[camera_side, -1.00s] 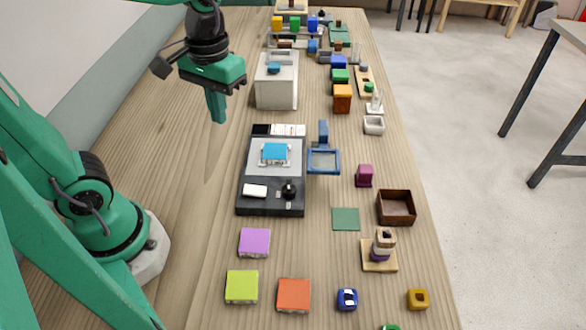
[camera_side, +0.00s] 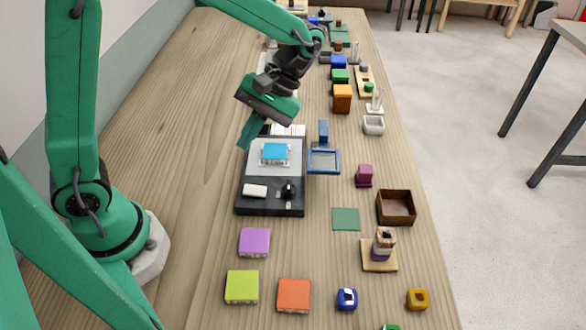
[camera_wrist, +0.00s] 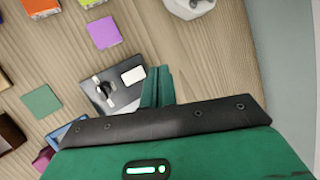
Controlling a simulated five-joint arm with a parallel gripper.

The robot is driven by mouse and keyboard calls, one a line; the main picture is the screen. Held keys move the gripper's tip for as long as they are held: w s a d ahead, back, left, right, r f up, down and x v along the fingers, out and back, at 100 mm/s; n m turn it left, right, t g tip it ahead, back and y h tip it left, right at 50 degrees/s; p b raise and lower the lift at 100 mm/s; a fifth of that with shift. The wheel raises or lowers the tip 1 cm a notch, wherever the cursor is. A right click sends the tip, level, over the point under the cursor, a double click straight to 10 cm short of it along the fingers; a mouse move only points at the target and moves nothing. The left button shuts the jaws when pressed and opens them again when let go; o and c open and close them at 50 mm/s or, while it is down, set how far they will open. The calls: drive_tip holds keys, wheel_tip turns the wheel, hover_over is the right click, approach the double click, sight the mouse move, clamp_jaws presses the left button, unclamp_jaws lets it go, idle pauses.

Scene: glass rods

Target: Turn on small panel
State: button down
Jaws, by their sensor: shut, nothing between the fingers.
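A dark panel unit (camera_side: 268,208) with a grey top lies on the wooden table. It bears a blue block on a pale base (camera_side: 275,152), a white rectangular button (camera_side: 255,191) and a black knob (camera_side: 289,189). In the wrist view the panel (camera_wrist: 122,97) shows beside my fingers, with the white button (camera_wrist: 133,76) and the knob (camera_wrist: 104,89). My gripper (camera_side: 247,140) is shut and empty, tilted, near the panel's back left corner. In the wrist view my gripper (camera_wrist: 158,88) covers part of the panel. I cannot tell whether its tip touches the panel.
A blue framed stand (camera_side: 323,160) is close to the panel's right side. Purple (camera_side: 254,243), lime (camera_side: 242,287) and orange (camera_side: 294,295) blocks lie in front. A brown open box (camera_side: 396,207) is at the right. The table left of the panel is clear.

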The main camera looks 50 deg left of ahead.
sight(252, 187)
drive_tip(key=shift+w+d+f+n+g+y, duration=0.15)
drive_tip(key=shift+d+f+n+g, duration=0.1)
drive_tip(key=shift+f+g, duration=0.15)
drive_tip(key=shift+w+d+f+n+g+y, duration=0.2)
drive_tip(key=shift+f+g, duration=0.1)
drive_tip(key=shift+f, duration=0.1)
drive_tip(key=shift+f, duration=0.1)
drive_tip(key=shift+s+a+f, duration=0.15)
drive_tip(key=shift+s+f, duration=0.05)
drive_tip(key=shift+f, duration=1.25)
drive_tip(key=shift+s+a+f, duration=0.15)
drive_tip(key=shift+a+f, duration=0.05)
drive_tip(key=shift+f, duration=1.2)
drive_tip(key=shift+s+a+f, duration=0.15)
drive_tip(key=shift+s+f, duration=0.05)
drive_tip(key=shift+f, duration=1.25)
drive_tip(key=shift+s+f, duration=0.1)
drive_tip(key=shift+f, duration=0.65)
drive_tip(key=shift+r, duration=0.1)
drive_tip(key=shift+r, duration=0.65)
drive_tip(key=shift+r, duration=0.1)
drive_tip(key=shift+w+d+r, duration=0.1)
drive_tip(key=shift+w+r, duration=0.05)
drive_tip(key=shift+r, duration=0.65)
drive_tip(key=shift+w+d+r, duration=0.1)
drive_tip(key=shift+r, duration=0.7)
drive_tip(key=shift+w+d+r, duration=0.1)
drive_tip(key=shift+w+r, duration=0.05)
drive_tip(key=shift+r, duration=0.65)
